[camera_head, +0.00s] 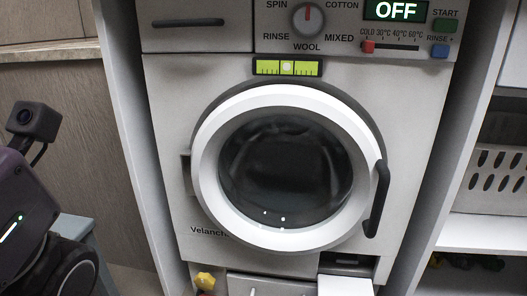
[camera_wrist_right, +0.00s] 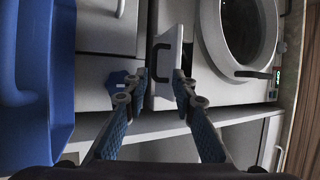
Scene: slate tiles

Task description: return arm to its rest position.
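My left arm (camera_head: 40,215) shows at the left edge of the head view, with a small dark camera (camera_head: 35,118) on it. The left gripper's fingers are out of that view. My right gripper (camera_wrist_right: 160,80) shows in the right wrist view, its two fingers apart with nothing held between them. Beyond the fingertips is a white panel (camera_wrist_right: 165,92) with a dark handle (camera_wrist_right: 159,64); I cannot tell whether the fingers touch it. The right gripper does not show in the head view.
The washing machine (camera_head: 170,110) stands in a bay between white side panels, its round door (camera_head: 208,170) shut and its display (camera_head: 396,10) reading OFF. A perforated basket (camera_head: 495,178) sits on the right shelf. A blue container (camera_wrist_right: 50,75) is left in the wrist view.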

